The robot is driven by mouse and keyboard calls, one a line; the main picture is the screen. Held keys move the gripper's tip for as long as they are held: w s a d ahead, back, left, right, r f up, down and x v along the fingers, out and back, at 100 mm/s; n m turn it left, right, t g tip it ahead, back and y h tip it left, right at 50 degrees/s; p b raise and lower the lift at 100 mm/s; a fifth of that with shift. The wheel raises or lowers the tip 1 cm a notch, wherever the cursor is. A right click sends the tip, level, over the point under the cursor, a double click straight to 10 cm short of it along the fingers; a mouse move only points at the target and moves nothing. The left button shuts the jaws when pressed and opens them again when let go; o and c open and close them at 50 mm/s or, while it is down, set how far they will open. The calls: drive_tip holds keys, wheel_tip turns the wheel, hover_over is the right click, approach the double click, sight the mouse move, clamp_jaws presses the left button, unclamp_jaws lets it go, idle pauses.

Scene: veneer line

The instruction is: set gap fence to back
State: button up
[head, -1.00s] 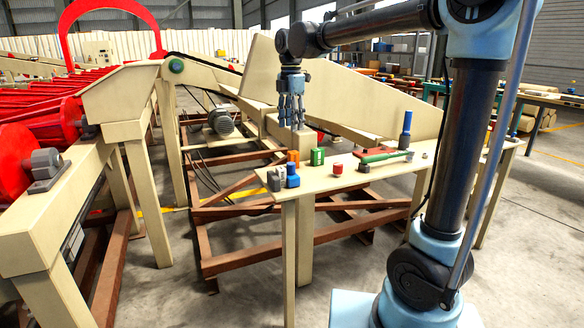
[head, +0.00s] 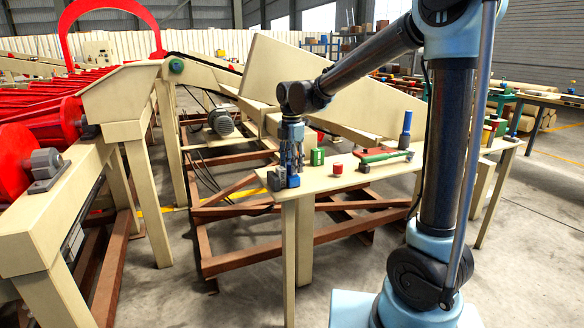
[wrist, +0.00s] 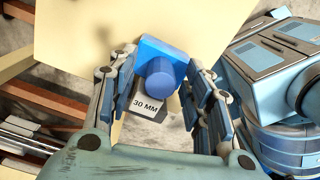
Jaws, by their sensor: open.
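My gripper (head: 291,168) is open and points down at the left end of the narrow bench. Its fingers stand on either side of a blue block with a round blue knob (wrist: 160,72) in the wrist view; I cannot tell whether they touch it. The blue block also shows below the fingers in the head view (head: 293,182). A grey piece marked "30 MM" (wrist: 148,107) lies beside the blue block. A grey block (head: 275,180) stands just left of it in the head view. I cannot tell for sure which part is the gap fence.
The bench (head: 337,182) also carries a green-and-white can (head: 317,157), a red knob (head: 337,168), a green-handled tool (head: 386,156) and a blue upright cylinder (head: 406,125). A red roller conveyor (head: 40,115) stands at left. Concrete floor is clear at lower right.

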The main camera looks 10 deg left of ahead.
drive_tip(key=shift+f, duration=0.4)
clamp_jaws()
